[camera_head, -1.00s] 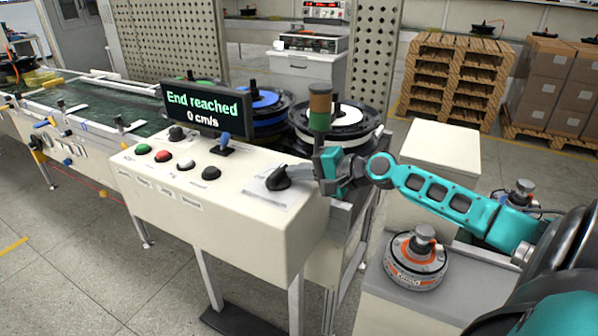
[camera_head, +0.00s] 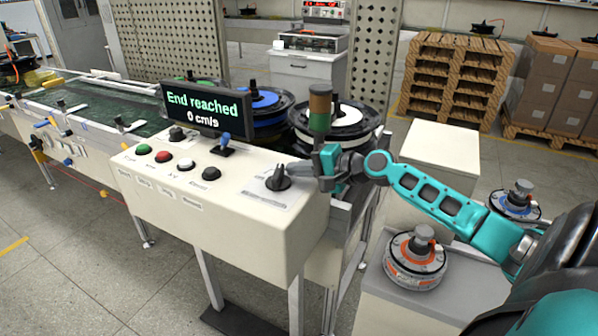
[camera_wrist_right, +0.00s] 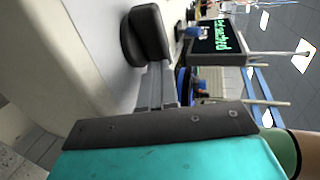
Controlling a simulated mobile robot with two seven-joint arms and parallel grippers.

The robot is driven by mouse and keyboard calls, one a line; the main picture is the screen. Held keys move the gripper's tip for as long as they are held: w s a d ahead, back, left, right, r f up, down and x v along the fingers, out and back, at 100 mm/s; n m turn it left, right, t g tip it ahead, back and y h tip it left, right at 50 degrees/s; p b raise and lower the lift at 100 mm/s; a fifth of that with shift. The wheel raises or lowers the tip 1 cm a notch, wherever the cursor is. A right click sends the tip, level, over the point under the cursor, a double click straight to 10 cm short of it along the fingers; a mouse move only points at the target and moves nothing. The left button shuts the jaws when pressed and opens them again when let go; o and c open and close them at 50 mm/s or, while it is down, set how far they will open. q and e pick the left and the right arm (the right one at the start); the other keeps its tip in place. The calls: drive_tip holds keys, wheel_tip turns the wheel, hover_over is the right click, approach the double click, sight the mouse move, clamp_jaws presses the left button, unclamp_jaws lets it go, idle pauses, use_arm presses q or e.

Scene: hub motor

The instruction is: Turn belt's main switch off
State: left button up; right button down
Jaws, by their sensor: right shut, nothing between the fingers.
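The main switch is a black rotary knob (camera_head: 278,179) on the right end of the cream control box (camera_head: 230,215). Its grip now points roughly toward the back of the box. My right gripper (camera_head: 291,168) is shut and empty, with its fingertips just right of the knob, touching it or very close. In the right wrist view the shut fingers (camera_wrist_right: 157,85) end right by the black knob (camera_wrist_right: 147,36); I cannot tell contact for sure. My left gripper is not in view.
The screen (camera_head: 207,109) reads "End reached, 0 cm/s". A blue-topped joystick (camera_head: 223,143) and several push buttons lie left of the knob. A signal lamp post (camera_head: 320,110) stands behind my right gripper. A hub motor (camera_head: 415,258) sits on the grey stand at right.

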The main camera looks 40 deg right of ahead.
drive_tip(key=shift+w+d, duration=0.2)
drive_tip(key=shift+w, duration=0.6)
idle(0.4)
drive_tip(key=v, duration=1.3)
drive_tip(key=shift+w, duration=0.1)
